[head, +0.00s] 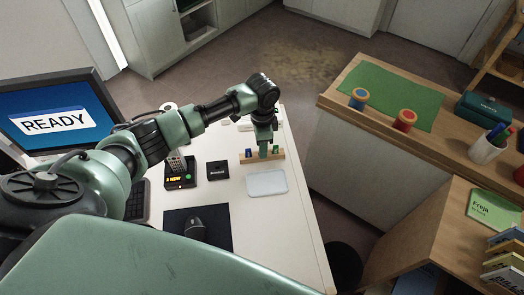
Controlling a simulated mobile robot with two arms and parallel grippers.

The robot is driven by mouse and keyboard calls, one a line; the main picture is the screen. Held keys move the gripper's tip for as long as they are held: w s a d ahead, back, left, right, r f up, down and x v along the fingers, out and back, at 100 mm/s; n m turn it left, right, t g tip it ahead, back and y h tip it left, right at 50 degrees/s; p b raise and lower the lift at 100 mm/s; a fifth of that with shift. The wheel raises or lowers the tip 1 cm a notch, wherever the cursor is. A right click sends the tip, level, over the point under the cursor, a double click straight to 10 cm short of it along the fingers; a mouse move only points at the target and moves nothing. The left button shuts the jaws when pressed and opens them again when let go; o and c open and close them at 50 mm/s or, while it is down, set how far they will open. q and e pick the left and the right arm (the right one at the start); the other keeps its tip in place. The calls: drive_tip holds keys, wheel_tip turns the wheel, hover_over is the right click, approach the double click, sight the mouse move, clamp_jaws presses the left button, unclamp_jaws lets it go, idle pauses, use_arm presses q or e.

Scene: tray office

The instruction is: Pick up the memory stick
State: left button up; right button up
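My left gripper (263,150) points down at the middle of a small wooden holder (258,159) on the white desk. A small blue piece (248,153) stands at the left of the holder and a small green piece (276,149) at the right. These may be memory sticks, but they are too small to be sure. My gripper hides the middle of the holder. I cannot tell whether its fingers are apart or closed on something. My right gripper is not in view.
A pale flat tray (267,183) lies just in front of the holder. A black box (217,170), a black device with a lit label (180,175), and a mouse (195,229) on a dark mat are to the left. A monitor (50,118) reads READY. A wooden counter (345,108) stands right, across a floor gap.

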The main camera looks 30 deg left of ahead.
use_arm(q)
clamp_jaws()
drive_tip(key=shift+r, duration=0.1)
